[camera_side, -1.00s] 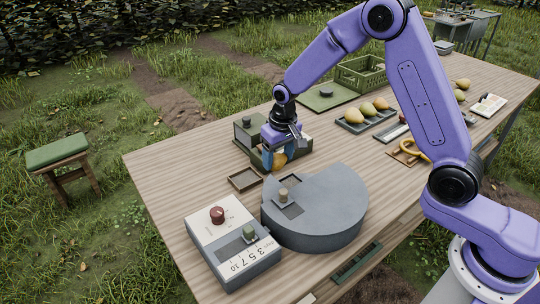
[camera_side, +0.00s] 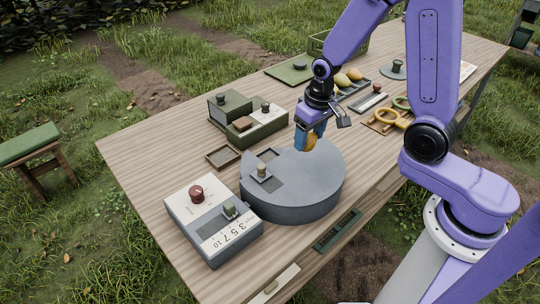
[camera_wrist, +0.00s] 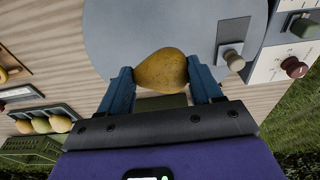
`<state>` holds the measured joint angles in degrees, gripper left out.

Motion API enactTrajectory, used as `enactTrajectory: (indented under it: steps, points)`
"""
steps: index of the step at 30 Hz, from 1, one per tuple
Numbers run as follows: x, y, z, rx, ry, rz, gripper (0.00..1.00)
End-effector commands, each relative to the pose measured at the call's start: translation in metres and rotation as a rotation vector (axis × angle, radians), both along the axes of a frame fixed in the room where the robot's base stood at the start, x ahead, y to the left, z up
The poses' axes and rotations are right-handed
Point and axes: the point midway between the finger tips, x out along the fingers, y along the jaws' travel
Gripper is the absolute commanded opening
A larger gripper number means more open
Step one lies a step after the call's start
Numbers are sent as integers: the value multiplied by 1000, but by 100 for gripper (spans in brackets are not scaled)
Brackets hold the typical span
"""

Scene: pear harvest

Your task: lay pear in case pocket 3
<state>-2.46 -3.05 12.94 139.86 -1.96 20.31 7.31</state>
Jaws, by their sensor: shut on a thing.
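My gripper (camera_side: 309,140) is shut on a yellow-brown pear (camera_side: 310,143), above the back right part of the grey round drum (camera_side: 290,195). In the wrist view the pear (camera_wrist: 162,70) lies crosswise between the two blue fingers of my gripper (camera_wrist: 163,84), with the drum's grey top (camera_wrist: 125,35) behind it. In the side view the fingers hide part of the pear. I cannot tell for sure which object is the case, and no pocket number 3 can be made out.
A green block unit (camera_side: 270,128) with knobs stands left of my gripper. A small empty brown tray (camera_side: 222,157) lies before it. A grey numbered box (camera_side: 211,225) with a red knob stands front left. A dark tray (camera_side: 343,93) holds several pears. Bare tabletop (camera_side: 150,150) shows at left.

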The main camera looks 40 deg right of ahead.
Motion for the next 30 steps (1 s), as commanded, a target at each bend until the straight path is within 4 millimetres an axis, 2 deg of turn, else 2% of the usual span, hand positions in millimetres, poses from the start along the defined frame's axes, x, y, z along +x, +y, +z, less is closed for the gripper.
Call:
enactTrajectory:
  steps: [14, 24, 30]
  points:
    - [83, 6, -38, 0, 0, 0, 33]
    - [117, 8, -81, 0, 1, -1, 33]
    - [126, 9, -90, 0, -1, -1, 33]
